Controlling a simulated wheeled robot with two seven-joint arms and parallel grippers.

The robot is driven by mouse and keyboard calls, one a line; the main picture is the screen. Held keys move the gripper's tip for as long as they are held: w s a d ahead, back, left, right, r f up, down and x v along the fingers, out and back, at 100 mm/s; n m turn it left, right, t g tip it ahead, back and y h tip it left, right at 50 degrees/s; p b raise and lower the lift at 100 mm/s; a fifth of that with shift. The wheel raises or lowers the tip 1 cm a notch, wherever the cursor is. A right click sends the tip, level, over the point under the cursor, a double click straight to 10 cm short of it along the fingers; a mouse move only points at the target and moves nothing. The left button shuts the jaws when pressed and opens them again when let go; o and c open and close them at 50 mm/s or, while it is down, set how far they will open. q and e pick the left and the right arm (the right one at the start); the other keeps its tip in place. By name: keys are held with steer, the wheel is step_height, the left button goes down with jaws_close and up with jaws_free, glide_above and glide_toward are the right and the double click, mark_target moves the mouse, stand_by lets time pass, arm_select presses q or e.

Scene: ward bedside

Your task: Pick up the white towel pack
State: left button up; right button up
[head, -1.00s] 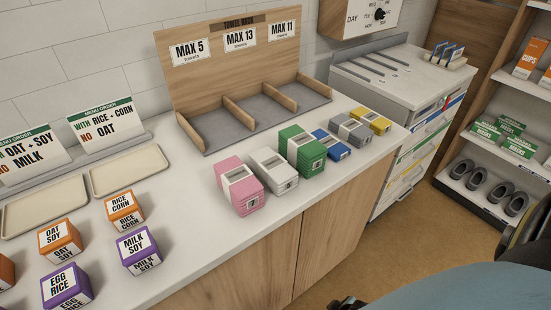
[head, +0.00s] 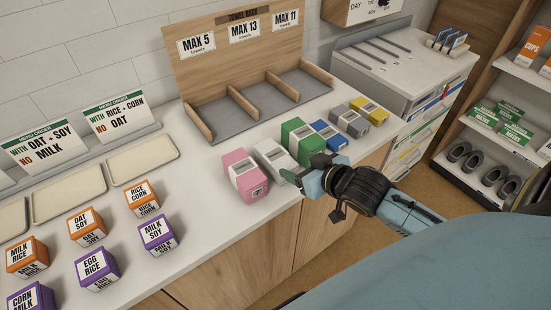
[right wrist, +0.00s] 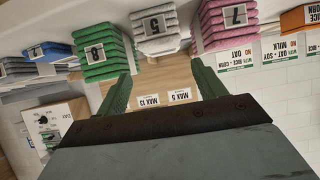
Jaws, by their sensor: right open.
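The white towel pack (head: 277,161) stands on the counter between the pink pack (head: 245,175) and the green pack (head: 301,141). My right gripper (head: 304,170) is at the counter's front edge, close in front of the white and green packs. In the right wrist view the image is upside down; the white pack with a "5" label (right wrist: 159,32) lies beyond and between the two open green fingers (right wrist: 160,75). The gap between the fingers is empty, and no contact shows. My left gripper is not in view.
Blue (head: 330,136), grey (head: 350,121) and yellow (head: 370,111) packs continue the row to the right. An empty three-bay towel rack (head: 200,80) stands behind. Food boxes (head: 86,228) and trays (head: 70,193) are at the left. The neighbouring packs leave narrow gaps beside the white one.

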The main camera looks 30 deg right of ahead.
mark_target(276, 155)
steer(key=x, duration=0.5)
steer(key=shift+w+f, duration=0.15)
steer(key=shift+w, duration=0.15)
steer(key=shift+a+r+b+x, duration=0.1)
steer(key=shift+r+b+x, duration=0.1)
steer(key=shift+x, duration=1.25)
steer(key=shift+a+r+b+x, duration=0.1)
steer(key=shift+b+x, duration=0.05)
steer(key=shift+x, duration=1.35)
steer(key=shift+w, duration=0.1)
steer(key=c, duration=0.8)
